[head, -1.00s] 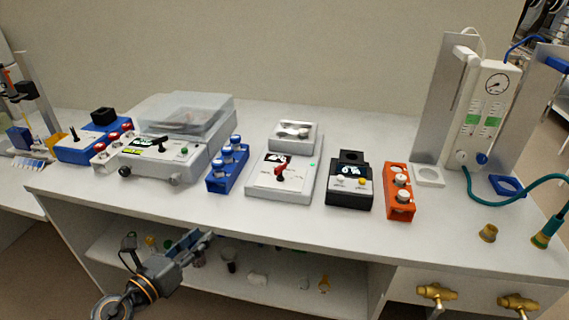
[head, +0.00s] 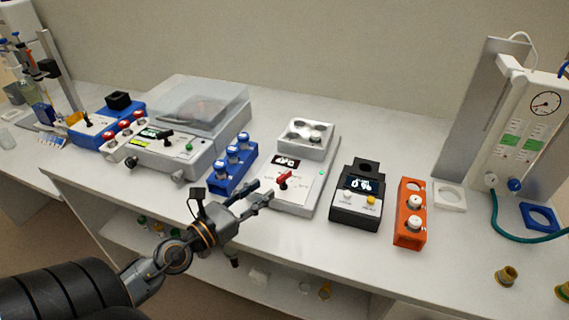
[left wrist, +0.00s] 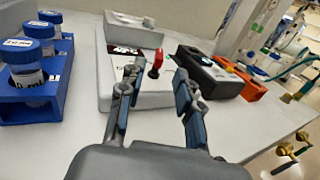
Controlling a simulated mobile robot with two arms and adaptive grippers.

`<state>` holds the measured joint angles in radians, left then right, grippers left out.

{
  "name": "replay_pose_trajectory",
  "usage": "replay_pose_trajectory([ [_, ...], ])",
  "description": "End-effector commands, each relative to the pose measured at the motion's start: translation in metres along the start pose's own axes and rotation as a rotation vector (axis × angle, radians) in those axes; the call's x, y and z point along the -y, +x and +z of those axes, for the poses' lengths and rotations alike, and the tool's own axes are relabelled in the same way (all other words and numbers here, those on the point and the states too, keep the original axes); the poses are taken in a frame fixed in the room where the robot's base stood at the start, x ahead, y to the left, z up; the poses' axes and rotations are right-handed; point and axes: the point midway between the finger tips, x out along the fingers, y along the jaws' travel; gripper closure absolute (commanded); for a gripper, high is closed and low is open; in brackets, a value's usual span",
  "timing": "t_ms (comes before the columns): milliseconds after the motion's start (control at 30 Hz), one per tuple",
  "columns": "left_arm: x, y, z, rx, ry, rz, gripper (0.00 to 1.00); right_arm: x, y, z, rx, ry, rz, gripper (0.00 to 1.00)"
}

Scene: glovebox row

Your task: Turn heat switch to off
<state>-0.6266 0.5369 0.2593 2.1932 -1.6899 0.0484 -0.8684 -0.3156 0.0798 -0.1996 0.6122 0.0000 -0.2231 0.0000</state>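The heater unit (head: 305,209) is a white box with a small display and a metal block at its back. Its red switch knob (head: 285,180) sits on the front panel; its lettering is too small to read. The knob also shows in the left wrist view (left wrist: 156,63), beyond the fingers. My left gripper (head: 261,192) is at the unit's front left edge, beside the knob and apart from it. In the left wrist view the left gripper (left wrist: 157,76) has its fingers spread with nothing between them. My right gripper is in neither view.
A blue rack (head: 232,168) with capped vials stands just left of the unit. A black device (head: 356,205) and an orange rack (head: 410,226) stand to its right. A centrifuge-like box with a clear lid (head: 195,104) is farther left. A shelf lies under the bench.

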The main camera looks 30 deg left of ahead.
Motion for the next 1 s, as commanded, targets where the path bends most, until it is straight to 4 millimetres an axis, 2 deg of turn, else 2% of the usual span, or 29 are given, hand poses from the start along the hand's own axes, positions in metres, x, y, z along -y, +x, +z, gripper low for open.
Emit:
replay_pose_trajectory([
  [33, 0.000, 0.011, 0.008, 0.003, -0.001, 0.000, 0.66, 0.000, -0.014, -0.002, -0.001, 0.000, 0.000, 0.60],
  [167, 0.000, 0.034, 0.007, 0.004, -0.002, 0.001, 0.66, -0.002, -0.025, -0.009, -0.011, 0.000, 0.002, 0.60],
  [333, 0.000, 0.063, 0.004, 0.003, -0.002, 0.000, 0.66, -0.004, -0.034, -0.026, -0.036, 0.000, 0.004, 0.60],
  [500, 0.000, 0.082, 0.001, 0.001, -0.001, 0.000, 0.66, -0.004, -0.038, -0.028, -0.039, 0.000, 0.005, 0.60],
  [900, 0.001, 0.089, -0.001, -0.001, -0.002, -0.001, 0.66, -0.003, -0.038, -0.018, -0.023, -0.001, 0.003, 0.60],
  [933, 0.001, 0.089, -0.001, -0.001, -0.002, -0.001, 0.70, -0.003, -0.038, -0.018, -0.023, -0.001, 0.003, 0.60],
  [1000, 0.001, 0.089, -0.001, 0.000, -0.001, -0.001, 0.84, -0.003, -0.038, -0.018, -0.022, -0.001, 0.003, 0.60],
])
